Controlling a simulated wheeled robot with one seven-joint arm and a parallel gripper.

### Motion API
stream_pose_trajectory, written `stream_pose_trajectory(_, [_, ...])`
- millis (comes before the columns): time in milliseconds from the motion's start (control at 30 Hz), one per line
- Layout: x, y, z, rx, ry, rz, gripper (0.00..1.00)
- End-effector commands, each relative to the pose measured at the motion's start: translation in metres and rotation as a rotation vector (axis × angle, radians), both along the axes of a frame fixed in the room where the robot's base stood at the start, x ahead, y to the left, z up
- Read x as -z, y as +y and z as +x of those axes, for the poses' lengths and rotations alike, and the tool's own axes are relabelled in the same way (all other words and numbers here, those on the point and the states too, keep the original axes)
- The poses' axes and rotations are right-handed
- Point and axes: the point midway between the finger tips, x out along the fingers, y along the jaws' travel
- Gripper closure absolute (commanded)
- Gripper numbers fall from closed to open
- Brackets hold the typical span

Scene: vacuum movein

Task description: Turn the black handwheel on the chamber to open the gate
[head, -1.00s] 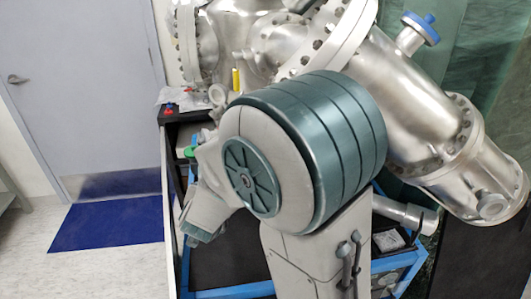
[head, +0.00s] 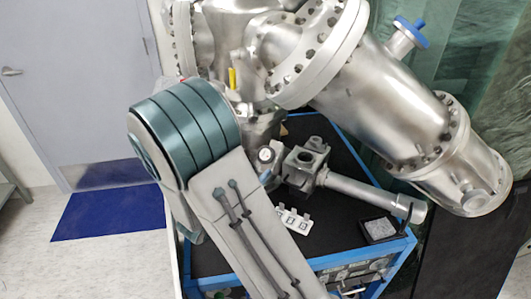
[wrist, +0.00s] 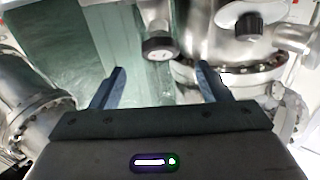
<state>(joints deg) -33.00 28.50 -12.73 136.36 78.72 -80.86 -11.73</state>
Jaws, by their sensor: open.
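In the wrist view my gripper (wrist: 160,80) is open and empty, its two fingers apart at left and right. Beyond the fingertips is a round knob with a dark rim and pale face (wrist: 160,46). A black lobed knob (wrist: 249,26) sits up and to its right on the shiny metal chamber (wrist: 225,48). I cannot tell for sure which of the two is the handwheel. Neither appears between the fingers in a grasp. In the head view the steel chamber (head: 235,45) stands at the top centre, and my gripper is not visible.
A black-topped cart with a blue frame (head: 350,255) stands below the chamber. On it are a metal valve with a tube (head: 345,184) and a small black box (head: 380,229). A flanged pipe (head: 385,100) slants right, with a blue-capped port (head: 411,32). Floor at left is open.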

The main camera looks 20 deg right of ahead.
Motion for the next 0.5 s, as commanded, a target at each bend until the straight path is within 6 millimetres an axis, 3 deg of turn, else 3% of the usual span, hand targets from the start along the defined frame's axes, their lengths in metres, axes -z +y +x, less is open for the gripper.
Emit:
stream_pose_trajectory(200, [-0.001,-0.038,0.026,0.004,0.0,0.0,0.3])
stream_pose_trajectory(500, [0.0,-0.063,0.045,-0.001,0.0,0.001,0.3])
